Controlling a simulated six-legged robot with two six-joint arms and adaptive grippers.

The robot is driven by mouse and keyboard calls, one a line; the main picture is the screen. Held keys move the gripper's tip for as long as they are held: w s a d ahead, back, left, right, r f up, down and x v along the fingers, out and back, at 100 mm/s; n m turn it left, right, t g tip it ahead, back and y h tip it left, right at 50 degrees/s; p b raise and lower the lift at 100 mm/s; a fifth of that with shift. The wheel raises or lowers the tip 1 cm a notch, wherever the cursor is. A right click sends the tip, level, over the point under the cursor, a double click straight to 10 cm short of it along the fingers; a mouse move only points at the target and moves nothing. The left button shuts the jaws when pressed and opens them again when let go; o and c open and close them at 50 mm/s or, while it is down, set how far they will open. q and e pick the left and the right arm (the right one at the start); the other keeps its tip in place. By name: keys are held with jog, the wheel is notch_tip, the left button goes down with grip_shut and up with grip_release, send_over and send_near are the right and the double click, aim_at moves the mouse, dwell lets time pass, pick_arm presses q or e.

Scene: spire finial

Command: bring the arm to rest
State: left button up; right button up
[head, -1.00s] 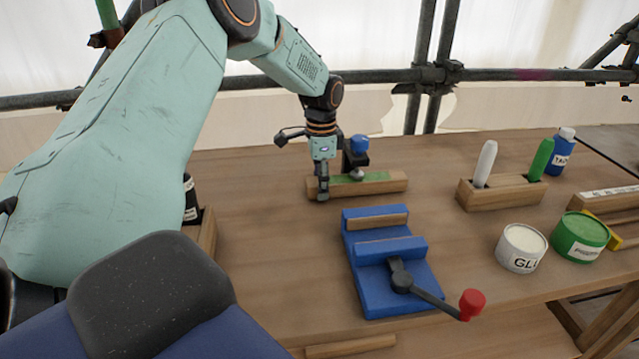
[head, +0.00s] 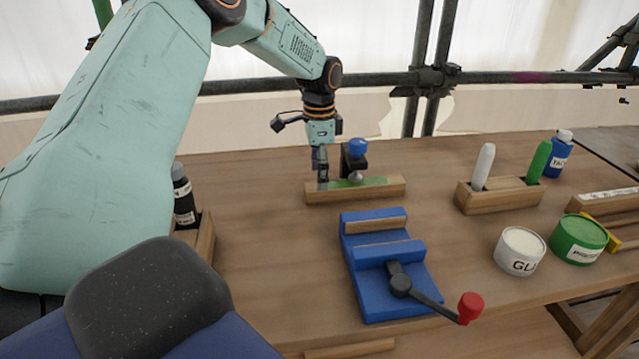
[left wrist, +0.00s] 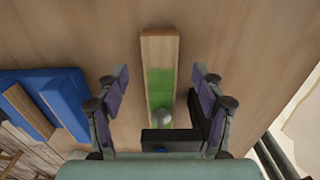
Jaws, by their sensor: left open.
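My left gripper (head: 321,168) hangs pointing down over the back middle of the workbench (head: 260,260), at the left part of a wooden block with a green top (head: 390,187). In the left wrist view its two fingers (left wrist: 160,90) are spread apart with the block (left wrist: 160,50) between them, and nothing is gripped. A small silver ball-like piece (left wrist: 162,118) sits on the green area, by a dark bracket (left wrist: 180,138). In the head view the dark bracket has a blue knob (head: 357,147) on top. My right gripper is not in view.
A blue vise (head: 385,290) with a red-tipped handle stands in front. To the right are a wooden holder (head: 500,198) with a white and a green stick, a glue tub (head: 520,252), a green tub (head: 578,240) and a blue bottle (head: 558,157). A dark bottle (head: 184,200) stands left.

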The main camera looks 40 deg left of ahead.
pick_arm(q)
notch_tip(320, 180, up, 8)
dwell(0.5)
